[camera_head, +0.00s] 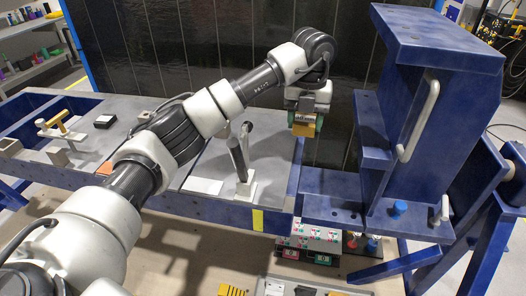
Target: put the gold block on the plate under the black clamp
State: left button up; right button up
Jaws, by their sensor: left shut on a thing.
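My left gripper (306,115) is at the end of my left arm, raised over the right end of the grey worktable. It is shut on the gold block (303,130), whose lower part shows below the fingers; a green part shows beside it. A dark grey upright clamp lever (238,158) stands on a pale base (245,188) to the left of and below the gripper in the picture. I cannot tell whether this is the black clamp. A flat white plate (203,186) lies left of it. My right gripper is not in view.
A large blue jig frame (425,130) with white handles stands close on the right. A gold-handled fixture (60,125) and a black block (104,121) are on the table's left part. A control box with buttons (316,236) is below the front edge.

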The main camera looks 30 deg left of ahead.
pick_arm(q)
jog(key=p, duration=0.3)
send_over(257, 159)
jog(key=d, duration=0.1)
notch_tip(257, 159, down, 5)
jog(key=shift+w+f, duration=0.15)
jog(key=shift+a+f, duration=0.4)
jog(key=shift+a, duration=0.05)
jog(key=shift+f+p, duration=0.65)
jog(key=shift+f, duration=1.3)
jog(key=shift+f, duration=0.2)
jog(key=o, duration=1.4)
jog(key=shift+s, duration=0.2)
jog(key=shift+o, duration=0.2)
